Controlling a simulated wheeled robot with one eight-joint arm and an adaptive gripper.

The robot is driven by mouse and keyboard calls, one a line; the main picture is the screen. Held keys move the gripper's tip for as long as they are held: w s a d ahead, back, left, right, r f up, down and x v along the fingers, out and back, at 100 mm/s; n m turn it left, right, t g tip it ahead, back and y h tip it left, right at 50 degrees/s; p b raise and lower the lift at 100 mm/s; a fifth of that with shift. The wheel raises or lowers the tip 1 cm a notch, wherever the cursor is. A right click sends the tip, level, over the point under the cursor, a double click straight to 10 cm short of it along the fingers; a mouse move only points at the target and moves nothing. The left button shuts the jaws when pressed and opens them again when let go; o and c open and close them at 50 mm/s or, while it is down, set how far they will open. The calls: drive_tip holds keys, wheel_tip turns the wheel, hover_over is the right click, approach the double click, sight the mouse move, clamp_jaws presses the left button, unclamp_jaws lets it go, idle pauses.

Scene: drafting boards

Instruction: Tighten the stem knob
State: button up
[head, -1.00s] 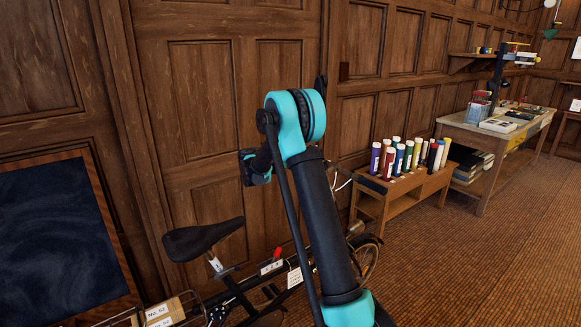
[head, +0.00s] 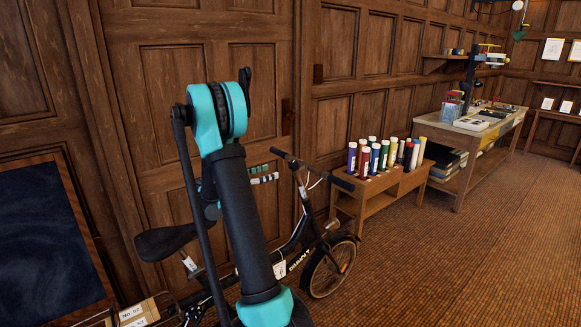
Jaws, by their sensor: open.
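A black bicycle (head: 310,232) leans or stands along the panelled wall, with its handlebar (head: 330,178) and stem area right of my arm. I cannot make out the stem knob at this size. My gripper (head: 264,174) shows just past my arm's dark link, its two striped fingers pointing right toward the stem area. The fingers are slightly apart, with nothing seen between them. They appear left of the handlebar; the exact distance is unclear. My arm hides the middle of the bicycle frame and part of my gripper.
The saddle (head: 165,242) is left of my arm. A wooden bench with several coloured tubes (head: 379,156) stands right of the bicycle, close to the handlebar's end. A worktable (head: 470,137) is beyond it. The carpet (head: 450,260) at right is open.

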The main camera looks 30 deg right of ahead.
sight(293, 165)
drive_tip(key=d, duration=1.2)
drive_tip(key=shift+d, duration=0.25)
drive_tip(key=c, duration=1.2)
drive_tip(key=shift+w+m+g, duration=0.1)
drive_tip(key=shift+m+g, duration=1.3)
drive_tip(key=shift+g, duration=0.1)
drive_tip(key=m+g+y, duration=0.1)
drive_tip(key=m+g, duration=0.2)
drive_tip(key=shift+y, duration=0.3)
drive_tip(key=shift+g, duration=0.3)
drive_tip(key=o, duration=1.2)
drive_tip(key=shift+a, duration=0.15)
